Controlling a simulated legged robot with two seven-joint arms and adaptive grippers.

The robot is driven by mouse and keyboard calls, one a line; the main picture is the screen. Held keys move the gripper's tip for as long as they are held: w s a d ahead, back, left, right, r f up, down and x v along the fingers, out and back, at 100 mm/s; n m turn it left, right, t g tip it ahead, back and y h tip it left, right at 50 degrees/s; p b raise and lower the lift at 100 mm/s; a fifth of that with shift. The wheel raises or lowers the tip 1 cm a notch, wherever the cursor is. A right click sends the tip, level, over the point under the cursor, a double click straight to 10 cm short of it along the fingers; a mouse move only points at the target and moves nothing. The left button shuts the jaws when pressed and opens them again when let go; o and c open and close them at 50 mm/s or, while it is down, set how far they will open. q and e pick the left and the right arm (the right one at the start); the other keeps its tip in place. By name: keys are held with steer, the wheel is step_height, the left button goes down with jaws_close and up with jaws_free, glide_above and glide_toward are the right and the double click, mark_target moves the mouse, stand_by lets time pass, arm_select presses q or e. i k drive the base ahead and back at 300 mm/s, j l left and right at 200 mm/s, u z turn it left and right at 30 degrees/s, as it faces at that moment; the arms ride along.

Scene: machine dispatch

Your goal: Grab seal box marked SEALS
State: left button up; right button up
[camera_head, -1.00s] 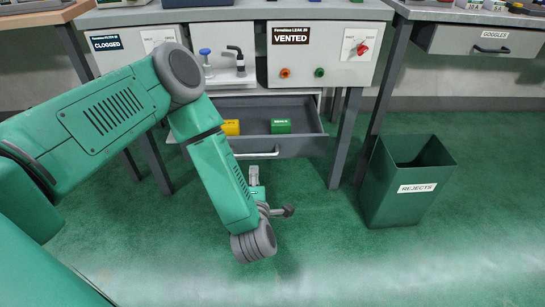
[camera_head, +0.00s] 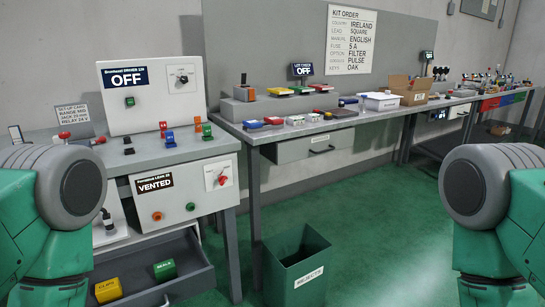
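The green box (camera_head: 165,270), whose small label seems to read SEALS, sits in the open grey drawer (camera_head: 190,283) at the lower left. A yellow box (camera_head: 108,290) lies left of it in the same drawer, with a small gap between them. Parts of both my arms show at the left and right edges. Neither gripper is in view, so their state and distance from the green box do not show.
The drawer is under a bench panel marked VENTED (camera_head: 154,184). A green REJECTS bin (camera_head: 297,262) stands on the floor right of the drawer. A long workbench (camera_head: 290,134) with parts and boxes runs to the back right. The floor right of the bin is clear.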

mark_target(165, 271)
steer(key=i+j+u, duration=0.1)
steer(key=u, duration=0.95)
